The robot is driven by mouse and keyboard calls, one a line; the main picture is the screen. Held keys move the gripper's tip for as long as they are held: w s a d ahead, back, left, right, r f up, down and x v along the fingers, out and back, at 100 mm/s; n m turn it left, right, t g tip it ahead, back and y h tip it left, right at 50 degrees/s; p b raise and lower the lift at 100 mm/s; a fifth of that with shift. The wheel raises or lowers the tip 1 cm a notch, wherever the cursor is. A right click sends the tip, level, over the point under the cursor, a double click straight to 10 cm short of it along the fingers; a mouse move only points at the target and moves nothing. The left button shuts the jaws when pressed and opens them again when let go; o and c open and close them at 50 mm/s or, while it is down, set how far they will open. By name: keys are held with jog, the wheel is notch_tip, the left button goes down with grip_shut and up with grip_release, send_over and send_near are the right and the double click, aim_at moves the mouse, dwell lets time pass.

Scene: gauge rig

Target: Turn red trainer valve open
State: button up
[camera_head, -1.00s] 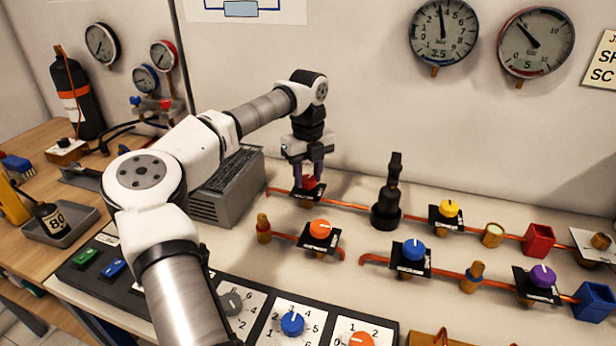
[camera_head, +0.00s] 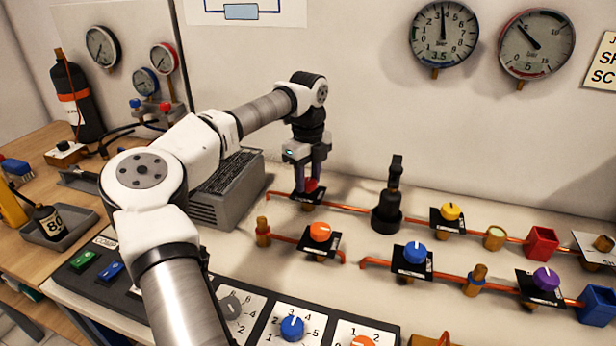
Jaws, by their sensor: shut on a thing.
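The red trainer valve (camera_head: 312,185) is a small red knob on a black plate (camera_head: 308,197), set on the copper pipe at the back of the bench. My gripper (camera_head: 312,181) points down over it, with its fingers on either side of the red knob. It is shut on the knob. The fingers hide part of the knob, so its exact angle is hard to tell.
The orange valve (camera_head: 319,232) stands just in front, with the blue valve (camera_head: 415,252) and yellow valve (camera_head: 450,211) to the right. A black fitting (camera_head: 388,200) rises right of my gripper. A grey vented box (camera_head: 225,192) stands left.

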aim_at(308, 181)
jog(key=o, duration=1)
notch_tip(308, 181, up, 14)
jog(key=shift+b, duration=0.35)
jog(key=shift+f, duration=0.1)
